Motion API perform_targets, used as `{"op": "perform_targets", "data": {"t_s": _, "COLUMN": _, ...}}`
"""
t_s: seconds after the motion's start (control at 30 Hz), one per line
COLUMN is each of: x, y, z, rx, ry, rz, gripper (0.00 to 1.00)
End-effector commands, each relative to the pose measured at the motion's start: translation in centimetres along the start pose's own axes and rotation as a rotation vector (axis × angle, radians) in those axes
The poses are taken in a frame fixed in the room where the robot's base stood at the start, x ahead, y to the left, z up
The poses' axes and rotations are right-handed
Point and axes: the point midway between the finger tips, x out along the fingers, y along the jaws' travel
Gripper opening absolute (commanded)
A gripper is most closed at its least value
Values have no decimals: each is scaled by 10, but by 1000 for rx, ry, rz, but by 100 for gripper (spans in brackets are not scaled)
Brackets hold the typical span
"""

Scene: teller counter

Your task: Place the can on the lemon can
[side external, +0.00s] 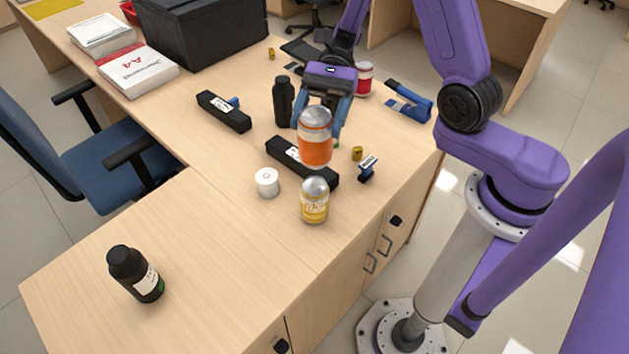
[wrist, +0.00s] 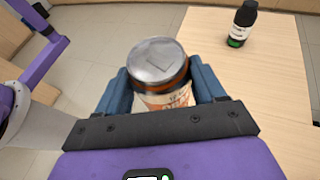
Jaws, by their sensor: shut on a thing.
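My gripper (side external: 326,112) is shut on an orange can (side external: 315,140) with a silver top and holds it upright above the counter. In the wrist view the can (wrist: 160,80) sits between the two blue fingers of my gripper (wrist: 160,88). The lemon can (side external: 314,201), yellow and white with a silver top, stands upright on the counter in front of and below the held can in the side view. The two cans look apart. The lemon can does not show in the wrist view, where the held can may hide it.
A white roll (side external: 267,182) stands left of the lemon can. A black box (side external: 302,163) lies behind it, and a small blue stamp (side external: 368,168) stands to the right. A black bottle (side external: 135,273) stands front left, also in the wrist view (wrist: 241,24). The front counter is mostly clear.

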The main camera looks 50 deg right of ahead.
Motion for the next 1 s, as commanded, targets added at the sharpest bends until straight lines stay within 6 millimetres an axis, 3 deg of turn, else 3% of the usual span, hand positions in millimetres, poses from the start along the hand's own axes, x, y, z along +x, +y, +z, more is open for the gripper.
{"op": "perform_targets", "data": {"t_s": 0.8, "x": 27, "y": -3, "z": -68, "rx": 10, "ry": -2, "rz": -21, "gripper": 23}}
{"op": "perform_targets", "data": {"t_s": 1.0, "x": 29, "y": -3, "z": -73, "rx": 8, "ry": -1, "rz": -21, "gripper": 23}}
